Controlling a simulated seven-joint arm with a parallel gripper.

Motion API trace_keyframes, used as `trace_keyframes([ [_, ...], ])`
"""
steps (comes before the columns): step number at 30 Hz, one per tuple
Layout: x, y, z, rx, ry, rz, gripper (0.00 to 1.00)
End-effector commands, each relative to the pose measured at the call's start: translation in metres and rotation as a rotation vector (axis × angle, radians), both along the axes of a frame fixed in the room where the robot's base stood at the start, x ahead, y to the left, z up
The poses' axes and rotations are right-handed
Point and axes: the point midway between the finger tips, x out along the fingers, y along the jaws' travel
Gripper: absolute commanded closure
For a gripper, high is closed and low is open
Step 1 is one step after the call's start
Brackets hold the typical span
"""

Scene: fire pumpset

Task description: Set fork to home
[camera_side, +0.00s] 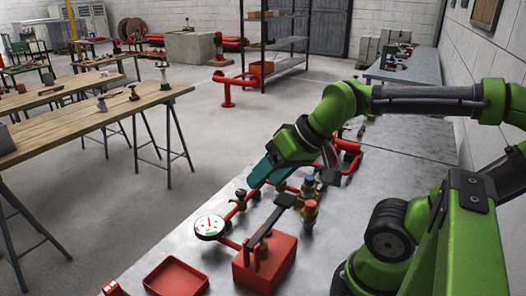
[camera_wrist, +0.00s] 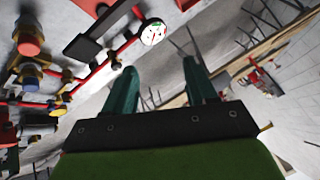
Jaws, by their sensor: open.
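My gripper (camera_side: 256,178) has teal fingers and hangs above the table near the red pipework, behind the gauge in the side view. In the wrist view (camera_wrist: 158,80) its two fingers are apart with nothing between them. A dark grey piece with a flat bar and prongs (camera_side: 272,228), which looks like the fork, stands at a red block (camera_side: 265,268) at the front of the table. It shows dark at the upper left of the wrist view (camera_wrist: 94,36), apart from my fingers. I cannot tell which spot is its home.
A white dial gauge (camera_side: 209,227) on red pipe stands left of the block. Valves with blue and red caps (camera_side: 309,205) stand close behind it. An empty red tray (camera_side: 176,277) lies at the front edge. Wooden benches (camera_side: 85,115) are across the floor.

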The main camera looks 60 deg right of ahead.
Motion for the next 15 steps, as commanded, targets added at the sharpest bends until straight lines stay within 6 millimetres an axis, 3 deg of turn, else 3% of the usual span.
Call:
trace_keyframes([
  [5, 0.028, -0.056, -0.009, 0.013, 0.113, -0.189, 0.50],
  [10, 0.055, -0.153, -0.010, 0.003, 0.258, -0.363, 0.50],
  [15, 0.051, -0.262, -0.021, -0.005, 0.421, -0.477, 0.50],
])
